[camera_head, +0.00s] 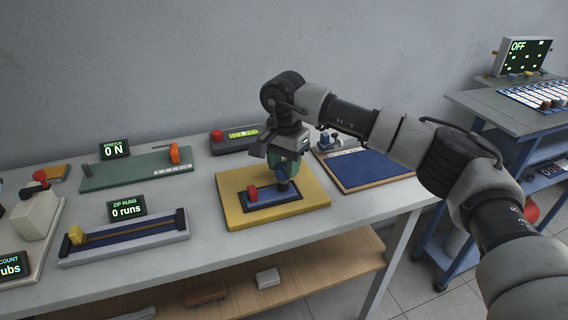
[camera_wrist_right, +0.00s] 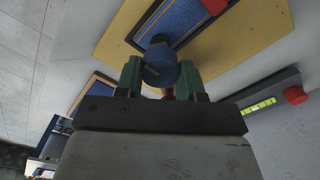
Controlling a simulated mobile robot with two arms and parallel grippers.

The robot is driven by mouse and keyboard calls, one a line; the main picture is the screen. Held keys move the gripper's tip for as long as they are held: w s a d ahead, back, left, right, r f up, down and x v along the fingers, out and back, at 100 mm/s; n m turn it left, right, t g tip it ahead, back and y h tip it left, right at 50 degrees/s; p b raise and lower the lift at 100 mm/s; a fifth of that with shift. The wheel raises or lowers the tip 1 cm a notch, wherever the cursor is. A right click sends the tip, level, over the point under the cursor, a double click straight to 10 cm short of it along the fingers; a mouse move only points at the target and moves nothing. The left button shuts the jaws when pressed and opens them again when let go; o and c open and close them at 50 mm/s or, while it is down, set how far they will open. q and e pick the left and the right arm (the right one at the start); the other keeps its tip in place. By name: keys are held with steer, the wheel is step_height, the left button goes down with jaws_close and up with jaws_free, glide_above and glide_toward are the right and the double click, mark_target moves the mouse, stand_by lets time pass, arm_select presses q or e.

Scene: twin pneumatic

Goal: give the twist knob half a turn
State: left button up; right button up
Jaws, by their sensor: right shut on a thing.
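The twist knob is a blue round knob (camera_wrist_right: 161,65) with a dark line across its face. It stands on a dark blue panel (camera_head: 270,200) set in a yellow board (camera_head: 310,200). A red block (camera_head: 253,193) sits on the same panel, left of the knob. My right gripper (camera_head: 284,178) reaches down over the panel. In the right wrist view, its two green fingers (camera_wrist_right: 160,78) stand on either side of the knob and are shut on it. In the head view the gripper hides most of the knob. My left gripper is not in view.
A zip device (camera_head: 125,240) with a yellow block lies to the left, and a green board (camera_head: 137,172) with an orange piece is behind it. A blue mat (camera_head: 365,170) lies to the right. A grey box with a red button (camera_head: 217,135) stands behind.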

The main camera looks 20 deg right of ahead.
mark_target(284, 166)
steer(key=shift+r, duration=0.1)
steer(key=o, duration=0.9)
step_height(284, 166, up, 11)
steer(key=shift+f, duration=0.15)
stand_by(0.4)
